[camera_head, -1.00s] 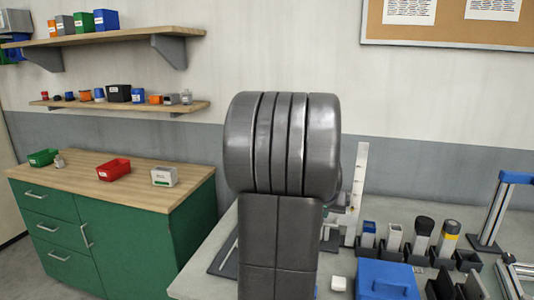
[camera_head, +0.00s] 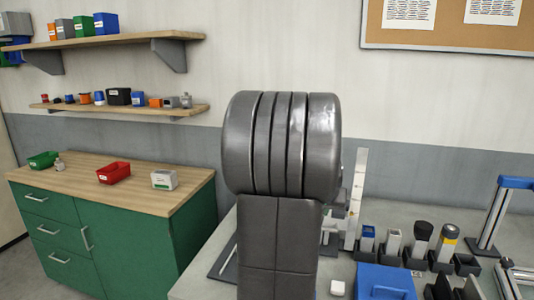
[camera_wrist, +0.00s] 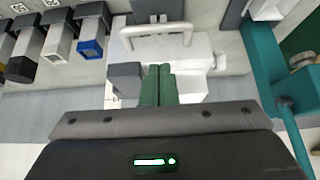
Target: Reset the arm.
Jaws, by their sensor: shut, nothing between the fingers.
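My gripper (camera_wrist: 159,84) shows in the wrist view, its two green fingers together with nothing between them. It hangs in front of a pale block-like fixture with a handle (camera_wrist: 158,36), and I cannot tell how far apart they are. In the head view, my grey arm link stands upright in the middle and hides part of the workbench. My gripper does not show in that view.
The grey workbench (camera_head: 203,283) holds a blue box (camera_head: 386,283), several holders with tools such as a yellow-banded cylinder (camera_head: 447,243), and a blue-topped frame (camera_head: 515,183). A green cabinet (camera_head: 150,250) stands left, with a red bin (camera_head: 114,173) on top.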

